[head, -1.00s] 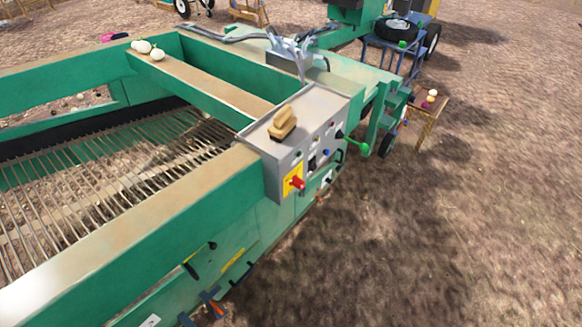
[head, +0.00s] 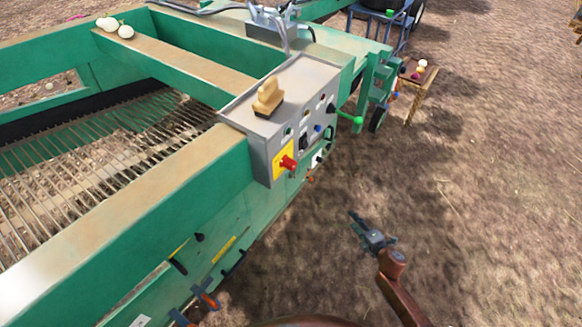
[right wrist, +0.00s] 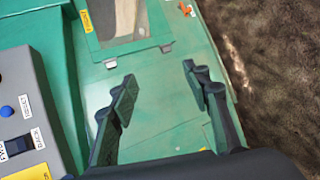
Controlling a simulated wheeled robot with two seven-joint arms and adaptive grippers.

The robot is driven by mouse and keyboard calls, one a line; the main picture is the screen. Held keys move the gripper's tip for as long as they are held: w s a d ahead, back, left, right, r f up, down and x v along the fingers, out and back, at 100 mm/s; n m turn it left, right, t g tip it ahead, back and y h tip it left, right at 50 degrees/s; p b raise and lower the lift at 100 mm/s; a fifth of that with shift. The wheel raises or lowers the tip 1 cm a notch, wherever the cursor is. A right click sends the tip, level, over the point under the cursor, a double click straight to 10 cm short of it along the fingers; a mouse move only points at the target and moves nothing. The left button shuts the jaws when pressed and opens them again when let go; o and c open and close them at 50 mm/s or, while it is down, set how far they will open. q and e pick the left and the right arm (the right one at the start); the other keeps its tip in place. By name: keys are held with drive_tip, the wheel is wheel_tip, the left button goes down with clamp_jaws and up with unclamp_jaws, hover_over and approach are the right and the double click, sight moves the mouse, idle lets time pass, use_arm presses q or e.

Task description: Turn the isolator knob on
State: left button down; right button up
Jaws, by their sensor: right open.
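The isolator knob (head: 289,162) is red and sits on a yellow plate (head: 280,172) at the lower front corner of the grey control box (head: 258,150). My right gripper (head: 357,222) is open and empty, to the right of and lower in the picture than the knob, apart from it. In the right wrist view its two dark fingers (right wrist: 158,82) are spread in front of a green machine panel. The control box (right wrist: 30,110) shows at the left edge there, with a corner of yellow at the bottom. The knob is out of that view. My left gripper is not in view.
A wooden brush (head: 268,98) lies on top. Slatted conveyor bars (head: 80,165) lie left. Bare ground at right is open.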

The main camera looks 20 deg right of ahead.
drive_tip(key=w+a+r+n+t+y+b, duration=0.1)
drive_tip(key=w+a+r+n, duration=0.15)
drive_tip(key=r, duration=0.35)
drive_tip(key=w+a+r+n+t+y+b, duration=0.1)
drive_tip(key=w+a+r+n+y, duration=0.15)
drive_tip(key=r+n, duration=0.2)
drive_tip(key=w+a+r+n+y, duration=0.1)
drive_tip(key=w+a+r+n, duration=0.15)
drive_tip(key=r, duration=0.45)
drive_tip(key=n+y+b, duration=0.3)
drive_tip(key=n+y, duration=0.2)
drive_tip(key=n, duration=0.9)
approach(295, 167)
drive_tip(key=d+x, duration=0.1)
drive_tip(key=x, duration=0.2)
drive_tip(key=shift+g, duration=0.5)
drive_tip(key=x, duration=0.7)
drive_tip(key=shift+a+r, duration=0.4)
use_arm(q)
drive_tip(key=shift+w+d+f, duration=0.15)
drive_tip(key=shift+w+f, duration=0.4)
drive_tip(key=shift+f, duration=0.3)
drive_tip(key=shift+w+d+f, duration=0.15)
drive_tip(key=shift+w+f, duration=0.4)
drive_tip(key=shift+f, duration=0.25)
use_arm(e)
drive_tip(key=shift+w+a, duration=0.4)
drive_tip(key=shift+w, duration=0.1)
drive_tip(key=shift+c, duration=0.6)
drive_tip(key=c, duration=1)
